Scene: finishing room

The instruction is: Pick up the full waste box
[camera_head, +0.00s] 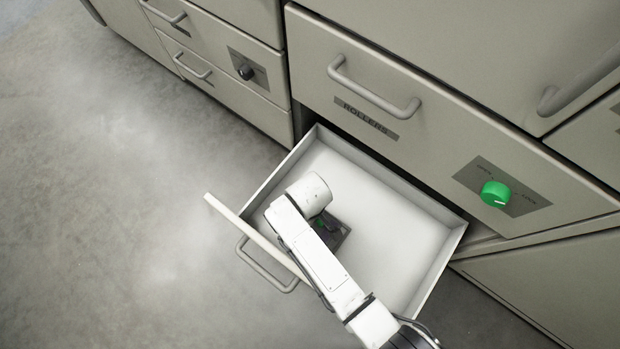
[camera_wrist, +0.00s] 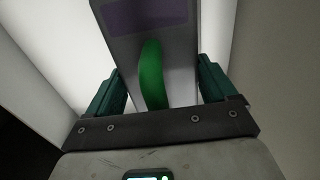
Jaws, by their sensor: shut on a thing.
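The waste box (camera_wrist: 125,50) is a grey box with a purple panel on top and a curved green handle (camera_wrist: 152,75). In the wrist view it stands between the two dark green fingers of my gripper (camera_wrist: 160,78), which is shut on it. In the head view the dark box (camera_head: 340,235) shows partly inside the open drawer (camera_head: 390,220), beside my white arm. My arm hides much of the box and the gripper there. I cannot tell whether the box touches the drawer floor, or how full it is.
The white drawer is pulled out, with its front panel and handle (camera_head: 262,268) at lower left. Above it is a closed drawer labelled ROLLERS (camera_head: 366,118) with a green knob (camera_head: 495,193). More closed drawers stand at upper left. The grey floor (camera_head: 110,220) at left is clear.

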